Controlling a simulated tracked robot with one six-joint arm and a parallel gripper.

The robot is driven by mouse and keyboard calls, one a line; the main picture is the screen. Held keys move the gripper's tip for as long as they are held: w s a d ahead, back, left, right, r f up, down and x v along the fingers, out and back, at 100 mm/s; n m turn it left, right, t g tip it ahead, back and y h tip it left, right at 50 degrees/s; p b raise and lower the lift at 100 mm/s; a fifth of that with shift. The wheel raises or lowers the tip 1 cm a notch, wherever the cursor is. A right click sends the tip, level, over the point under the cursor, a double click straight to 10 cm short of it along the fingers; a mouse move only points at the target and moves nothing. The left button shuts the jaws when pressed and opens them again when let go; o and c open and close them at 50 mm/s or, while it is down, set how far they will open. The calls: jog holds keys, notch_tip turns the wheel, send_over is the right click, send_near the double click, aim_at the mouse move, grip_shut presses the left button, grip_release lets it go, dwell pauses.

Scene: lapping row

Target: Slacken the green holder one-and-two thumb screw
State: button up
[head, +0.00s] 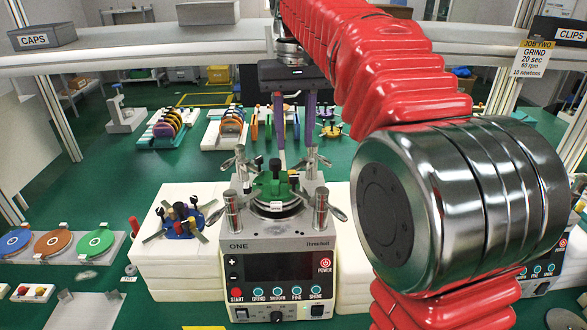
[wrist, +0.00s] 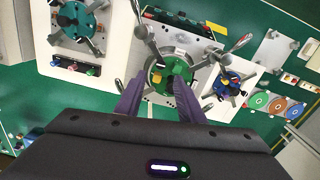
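The green holder (head: 268,187) sits on top of the grey machine marked ONE (head: 278,252), among its metal posts and clamp arms. It also shows in the wrist view (wrist: 178,68), partly behind a fingertip. A dark knob (head: 275,164) stands up from the holder; I cannot tell which thumb screw it is. My gripper (head: 296,155) points down over the holder with two purple fingers apart. In the wrist view the open fingers (wrist: 158,84) straddle part of the holder, with a small yellow piece between them. I cannot tell whether they touch anything.
A blue holder (head: 182,222) with several knobs sits on a white block left of the machine. Orange, blue and green discs (head: 53,243) lie further left. Coloured racks (head: 168,128) stand behind. A shelf beam (head: 130,50) crosses above, and metal clamp arms surround the green holder.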

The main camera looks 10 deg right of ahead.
aim_at(295, 176)
notch_tip(295, 176, down, 9)
jog(key=shift+r, duration=0.15)
dwell(0.4)
jog(key=shift+c, duration=0.5)
grip_shut()
